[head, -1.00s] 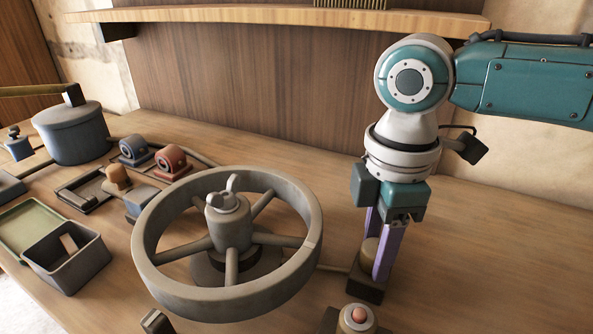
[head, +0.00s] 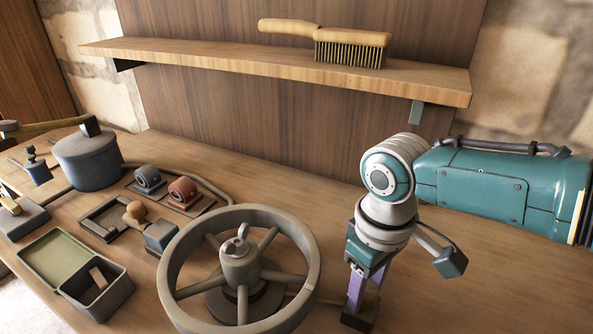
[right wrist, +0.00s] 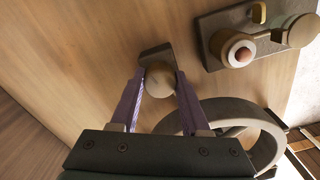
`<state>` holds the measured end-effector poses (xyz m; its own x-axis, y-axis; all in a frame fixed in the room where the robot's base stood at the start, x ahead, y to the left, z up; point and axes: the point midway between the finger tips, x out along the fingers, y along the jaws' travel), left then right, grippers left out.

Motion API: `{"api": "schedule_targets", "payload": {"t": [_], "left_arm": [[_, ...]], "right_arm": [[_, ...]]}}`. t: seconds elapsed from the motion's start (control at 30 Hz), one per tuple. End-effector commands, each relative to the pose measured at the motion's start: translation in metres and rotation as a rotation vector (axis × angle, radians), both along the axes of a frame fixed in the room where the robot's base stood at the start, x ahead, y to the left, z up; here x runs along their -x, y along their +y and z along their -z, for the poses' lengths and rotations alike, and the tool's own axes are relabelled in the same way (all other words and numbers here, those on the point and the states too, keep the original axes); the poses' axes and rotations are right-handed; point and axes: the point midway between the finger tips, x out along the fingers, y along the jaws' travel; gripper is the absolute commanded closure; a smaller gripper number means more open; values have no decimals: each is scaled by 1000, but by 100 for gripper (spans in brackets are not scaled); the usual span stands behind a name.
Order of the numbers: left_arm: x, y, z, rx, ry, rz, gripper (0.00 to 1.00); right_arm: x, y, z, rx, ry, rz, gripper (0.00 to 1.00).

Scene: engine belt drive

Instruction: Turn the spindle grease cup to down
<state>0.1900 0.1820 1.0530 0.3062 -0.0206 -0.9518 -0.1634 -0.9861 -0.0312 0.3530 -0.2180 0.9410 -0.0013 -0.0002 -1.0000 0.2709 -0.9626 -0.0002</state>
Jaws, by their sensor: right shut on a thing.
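A tan round knob (right wrist: 160,82) stands on a small dark block (right wrist: 156,54) beside the spoked wheel, and I take it for the spindle grease cup. My right gripper (right wrist: 160,78) is shut on this knob, one purple finger on each side. In the head view my right gripper (head: 362,298) points down over the dark block (head: 359,316) to the right of the wheel. There the fingers largely hide the knob. No mark showing which way the cup points can be read. My left gripper is not in view.
The spoked wheel (head: 170,265) is close to the left of my right gripper. A block with a red button (right wrist: 243,53) is nearby in the wrist view. A blue pot (head: 88,163), an open box (head: 97,305) and a shelf with a brush (head: 350,48) lie farther off. The table's right is bare.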

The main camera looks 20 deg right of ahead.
Motion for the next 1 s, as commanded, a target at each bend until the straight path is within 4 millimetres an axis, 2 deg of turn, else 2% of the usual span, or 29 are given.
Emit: {"api": "schedule_targets", "payload": {"t": [0.2, 0.5, 1.0], "left_arm": [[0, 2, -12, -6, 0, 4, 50], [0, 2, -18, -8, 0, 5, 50], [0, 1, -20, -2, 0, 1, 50]], "right_arm": [[0, 2, -2, -4, 1, 170, 100], [0, 1, -1, -3, 0, 314, 100], [-1, 1, -1, -1, -3, 362, 100]]}}
